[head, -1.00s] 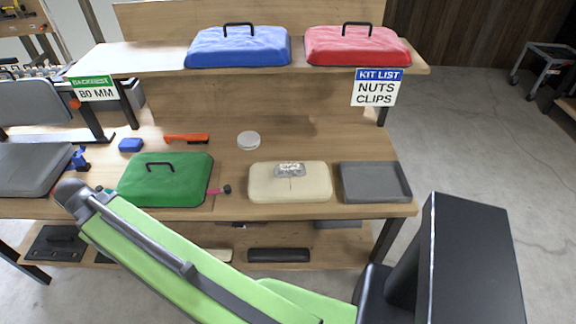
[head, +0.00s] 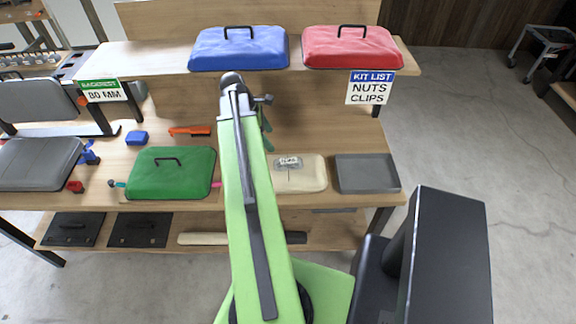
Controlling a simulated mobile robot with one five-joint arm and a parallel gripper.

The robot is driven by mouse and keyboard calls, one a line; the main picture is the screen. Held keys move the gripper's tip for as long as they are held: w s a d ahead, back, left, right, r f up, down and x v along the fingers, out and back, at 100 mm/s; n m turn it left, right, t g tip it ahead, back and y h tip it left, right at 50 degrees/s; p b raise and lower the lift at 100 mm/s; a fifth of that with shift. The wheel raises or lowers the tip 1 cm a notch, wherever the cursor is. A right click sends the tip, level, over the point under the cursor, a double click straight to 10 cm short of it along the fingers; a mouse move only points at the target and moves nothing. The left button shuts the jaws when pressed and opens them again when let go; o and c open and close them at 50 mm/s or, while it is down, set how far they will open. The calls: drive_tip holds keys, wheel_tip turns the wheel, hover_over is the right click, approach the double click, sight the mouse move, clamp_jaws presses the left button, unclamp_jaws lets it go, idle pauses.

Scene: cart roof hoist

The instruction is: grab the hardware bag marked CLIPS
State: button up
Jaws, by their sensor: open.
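A small silvery bag (head: 289,162) with a pale label lies on the cream padded lid (head: 305,180) on the middle shelf. Its print is too small to read. My green arm reaches up just left of it and covers the left part of the cream lid. A narrow green part of my arm shows behind it, above and left of the bag. My gripper's fingers are hidden behind the arm, so their distance from the bag does not show.
A blue lid (head: 238,50) and a red lid (head: 350,50) with handles sit on the upper shelf, above the bag. A green lid (head: 170,175) lies left of my arm, an empty grey tray (head: 367,175) right of the cream lid.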

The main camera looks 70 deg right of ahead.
drive_tip(key=b, duration=0.8)
approach(284, 161)
drive_tip(key=x, duration=0.5)
drive_tip(key=shift+w+d+f, duration=0.15)
drive_tip(key=shift+d, duration=0.2)
drive_tip(key=b+x, duration=0.3)
drive_tip(key=a+b+x, duration=0.1)
drive_tip(key=shift+s+d+f, duration=0.15)
drive_tip(key=shift+s+f, duration=0.1)
drive_tip(key=shift+f, duration=0.1)
drive_tip(key=shift+s+d+f+b, duration=0.15)
drive_tip(key=shift+f+b, duration=0.15)
drive_tip(key=shift+b, duration=0.2)
drive_tip(key=shift+r, duration=0.2)
drive_tip(key=c, duration=1.6)
